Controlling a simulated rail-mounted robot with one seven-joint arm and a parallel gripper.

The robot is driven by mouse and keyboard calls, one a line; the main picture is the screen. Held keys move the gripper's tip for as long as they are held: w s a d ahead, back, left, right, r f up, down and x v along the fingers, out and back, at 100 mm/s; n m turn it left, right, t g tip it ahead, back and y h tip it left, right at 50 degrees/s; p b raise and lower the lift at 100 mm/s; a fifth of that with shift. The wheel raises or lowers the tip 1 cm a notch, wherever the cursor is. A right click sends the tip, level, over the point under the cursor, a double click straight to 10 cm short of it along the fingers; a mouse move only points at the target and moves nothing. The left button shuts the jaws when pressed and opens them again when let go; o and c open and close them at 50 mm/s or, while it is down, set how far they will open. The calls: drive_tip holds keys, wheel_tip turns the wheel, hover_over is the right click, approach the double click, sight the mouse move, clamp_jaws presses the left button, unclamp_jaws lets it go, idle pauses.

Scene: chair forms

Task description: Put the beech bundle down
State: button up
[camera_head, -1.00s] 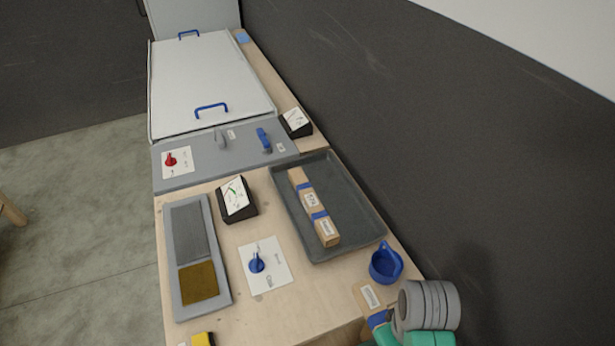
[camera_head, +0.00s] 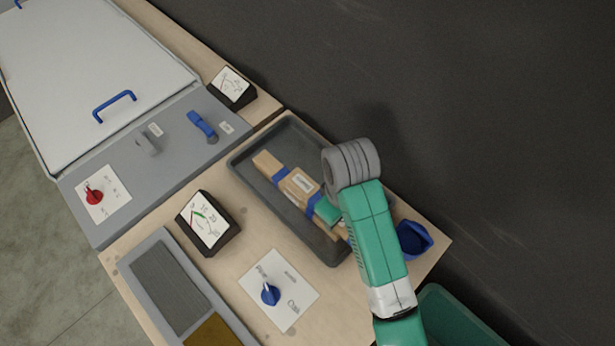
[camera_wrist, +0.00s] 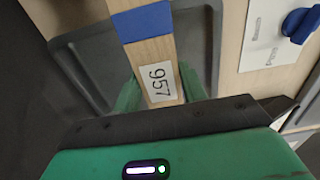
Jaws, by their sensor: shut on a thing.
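In the head view my gripper (camera_head: 328,211) is over the dark grey tray (camera_head: 247,152), shut on the bundle.
A blue cup (camera_head: 414,239) stands right of the tray. A black gauge box (camera_head: 208,222) and a card with a blue knob (camera_head: 270,293) are to the left. A green bin (camera_head: 455,318) is at lower right. The dark wall rises behind the tray.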

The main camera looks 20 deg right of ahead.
drive_tip(key=b, duration=0.6)
hover_over(319, 177)
drive_tip(key=shift+f, duration=0.7)
wheel_tip(319, 177, down, 3)
drive_tip(key=shift+f+b, duration=0.2)
drive_tip(key=shift+b, duration=0.85)
drive_tip(key=shift+s+f, duration=0.1)
drive_tip(key=o, duration=1.2)
drive_tip(key=shift+c, duration=0.2)
wheel_tip(319, 177, up, 12)
drive_tip(key=p, duration=0.4)
